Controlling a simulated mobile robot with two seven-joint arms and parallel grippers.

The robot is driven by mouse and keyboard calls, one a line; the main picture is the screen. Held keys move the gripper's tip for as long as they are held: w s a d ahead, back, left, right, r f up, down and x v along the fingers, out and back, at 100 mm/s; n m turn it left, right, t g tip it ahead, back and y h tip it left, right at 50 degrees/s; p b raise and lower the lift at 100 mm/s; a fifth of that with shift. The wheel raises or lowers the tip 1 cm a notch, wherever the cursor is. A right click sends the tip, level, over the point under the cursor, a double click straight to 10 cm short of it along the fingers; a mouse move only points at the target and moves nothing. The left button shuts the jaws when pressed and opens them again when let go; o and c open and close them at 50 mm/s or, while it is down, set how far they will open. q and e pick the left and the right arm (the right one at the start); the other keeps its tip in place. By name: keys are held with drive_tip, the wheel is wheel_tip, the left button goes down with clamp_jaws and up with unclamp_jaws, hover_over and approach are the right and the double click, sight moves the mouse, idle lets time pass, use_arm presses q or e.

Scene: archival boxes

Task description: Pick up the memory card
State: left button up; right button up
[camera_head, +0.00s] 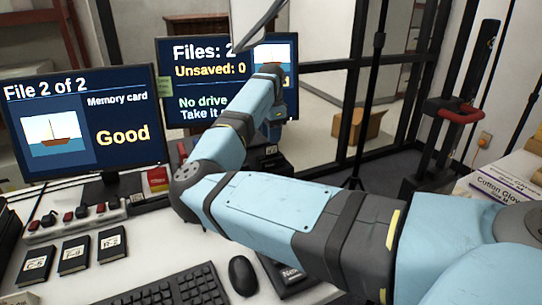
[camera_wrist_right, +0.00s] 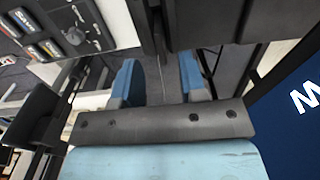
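I cannot pick out the memory card itself in either view. The left monitor (camera_head: 84,125) reads "File 2 of 2", "Memory card", "Good". My right arm reaches across the desk and bends in front of the right monitor (camera_head: 180,115), which reads "Files: 2", "Unsaved: 0" and a partly covered line starting "No drive". Its hand is largely hidden behind the arm in the head view. In the right wrist view the two blue fingers of my right gripper (camera_wrist_right: 158,82) stand apart, with no held object visible between them. My left gripper is not in view.
Black labelled cases (camera_head: 73,257) lie at the desk's left, below a white strip of dark and red pieces (camera_head: 75,219). A keyboard (camera_head: 170,290) and mouse (camera_head: 242,275) are in front. A grey panel (camera_head: 252,22) hangs above the right monitor. White boxes (camera_head: 505,188) stand at right.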

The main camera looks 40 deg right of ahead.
sight(271, 146)
wheel_tip(271, 146, down, 4)
drive_tip(key=shift+r+b, duration=0.1)
drive_tip(key=shift+b, duration=0.65)
drive_tip(key=shift+d+f, duration=0.1)
drive_tip(key=shift+f, duration=0.5)
drive_tip(key=c, duration=0.7)
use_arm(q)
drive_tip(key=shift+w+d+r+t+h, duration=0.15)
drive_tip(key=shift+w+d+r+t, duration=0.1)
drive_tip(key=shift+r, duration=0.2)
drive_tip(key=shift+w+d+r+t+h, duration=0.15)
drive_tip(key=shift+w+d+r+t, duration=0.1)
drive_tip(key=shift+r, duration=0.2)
use_arm(e)
clamp_jaws()
drive_tip(key=shift+r, duration=0.1)
